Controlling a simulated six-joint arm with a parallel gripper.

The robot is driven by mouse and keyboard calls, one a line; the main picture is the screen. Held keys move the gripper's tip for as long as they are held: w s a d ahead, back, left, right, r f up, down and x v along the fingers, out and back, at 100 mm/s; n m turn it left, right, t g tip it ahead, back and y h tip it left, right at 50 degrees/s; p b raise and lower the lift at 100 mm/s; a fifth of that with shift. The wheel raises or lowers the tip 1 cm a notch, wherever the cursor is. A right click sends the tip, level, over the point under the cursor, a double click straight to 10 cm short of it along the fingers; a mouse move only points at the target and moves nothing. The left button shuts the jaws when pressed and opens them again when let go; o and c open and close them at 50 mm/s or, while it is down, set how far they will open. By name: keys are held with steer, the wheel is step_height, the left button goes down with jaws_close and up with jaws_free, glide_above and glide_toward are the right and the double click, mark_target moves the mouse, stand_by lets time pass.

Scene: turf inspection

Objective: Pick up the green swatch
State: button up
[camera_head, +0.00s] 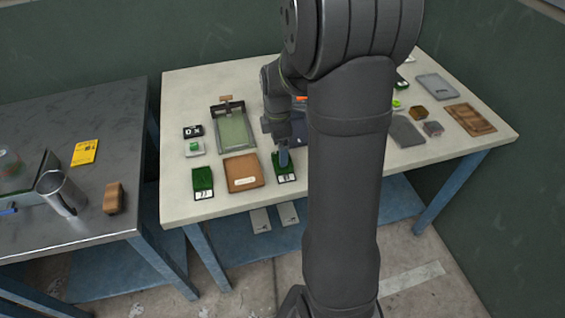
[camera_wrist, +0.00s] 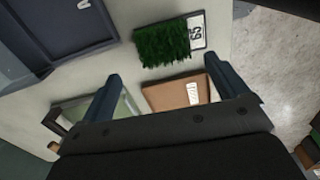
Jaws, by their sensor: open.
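Two green turf swatches with white number labels lie near the front edge of the pale table. One green swatch (camera_head: 203,180) is at the left; the other (camera_head: 286,168) is under my gripper (camera_head: 283,156), which partly covers it. In the wrist view a green swatch (camera_wrist: 163,46) with a white label lies beyond the fingertips, roughly between their lines. My gripper (camera_wrist: 161,66) is open there, its two blue-grey fingers spread with nothing between them. I cannot tell how high the fingertips are above the swatch.
A brown labelled board (camera_head: 242,173) lies between the swatches. A framed green screen (camera_head: 233,132) and a black card (camera_head: 193,131) are behind. A grey tray (camera_head: 437,87) and wooden tray (camera_head: 470,119) are at right. A metal mug (camera_head: 62,194) stands on the left table.

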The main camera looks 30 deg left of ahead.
steer(key=f, duration=0.4)
steer(key=shift+s+d+f, duration=0.2)
steer(key=shift+d+f, duration=0.05)
steer(key=shift+f, duration=0.05)
steer(key=c, duration=1.1)
